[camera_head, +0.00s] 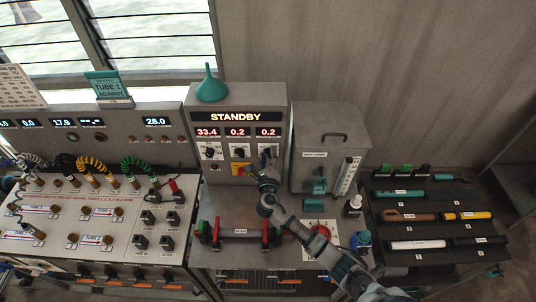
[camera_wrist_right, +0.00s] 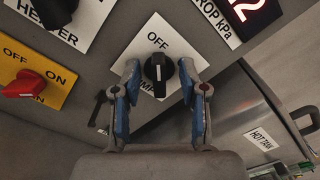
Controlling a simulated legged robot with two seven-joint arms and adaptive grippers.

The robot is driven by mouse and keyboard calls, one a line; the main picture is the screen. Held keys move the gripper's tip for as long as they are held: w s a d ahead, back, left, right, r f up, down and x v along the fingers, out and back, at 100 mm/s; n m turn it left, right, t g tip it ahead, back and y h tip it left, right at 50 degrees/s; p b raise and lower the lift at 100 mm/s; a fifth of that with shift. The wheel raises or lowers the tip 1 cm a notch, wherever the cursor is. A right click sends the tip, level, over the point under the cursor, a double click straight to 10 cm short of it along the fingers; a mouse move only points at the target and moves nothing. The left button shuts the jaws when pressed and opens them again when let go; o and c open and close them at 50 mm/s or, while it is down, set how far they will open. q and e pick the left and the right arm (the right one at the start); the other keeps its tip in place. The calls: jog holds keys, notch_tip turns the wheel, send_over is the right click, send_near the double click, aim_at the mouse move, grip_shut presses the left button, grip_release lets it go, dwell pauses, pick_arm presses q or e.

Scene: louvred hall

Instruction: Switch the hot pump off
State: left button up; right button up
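The pump switch is a black knob (camera_wrist_right: 158,72) on a white plate (camera_wrist_right: 150,42) marked OFF, with the lower label partly covered. A pale line runs along the knob, roughly upright in the right wrist view. My right gripper (camera_wrist_right: 160,78) is open, with one blue-padded finger on each side of the knob and visible gaps to it. In the head view, the right gripper (camera_head: 262,180) is at the lower right of the grey control box (camera_head: 222,120). Its display (camera_head: 236,117) reads STANDBY.
Left of the pump switch are a red switch on a yellow plate (camera_wrist_right: 27,84) and the heater knob (camera_wrist_right: 55,10). The grey hot tank (camera_head: 325,125) stands just right of the box. A red-and-green-ended rack (camera_head: 240,232) sits below.

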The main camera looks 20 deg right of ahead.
jog(key=v, duration=0.7)
jog(key=shift+s+f, duration=0.1)
jog(key=shift+f, duration=0.05)
